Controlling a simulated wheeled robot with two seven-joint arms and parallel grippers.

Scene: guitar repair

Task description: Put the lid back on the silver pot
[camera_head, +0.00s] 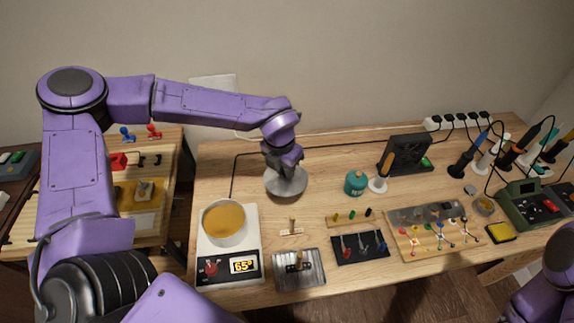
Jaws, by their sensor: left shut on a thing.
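The silver pot (206,236) stands uncovered on a white hot plate at the left of the workbench, with amber liquid (224,217) in it. The round grey lid (287,184) is to the right of and behind the pot. My left gripper (284,168) points down over the lid and is shut on it, with the fingertips mostly hidden by the wrist. I cannot tell whether the lid touches the table. My right arm shows only at the bottom right corner, and its gripper is out of view.
The hot plate (249,246) has a red knob and a display reading 65°. A green canister (356,182) stands right of the lid. A small wooden-handled tool (292,228) and a grey ribbed plate (287,280) lie right of the hot plate. A black fan box (405,154) stands farther back.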

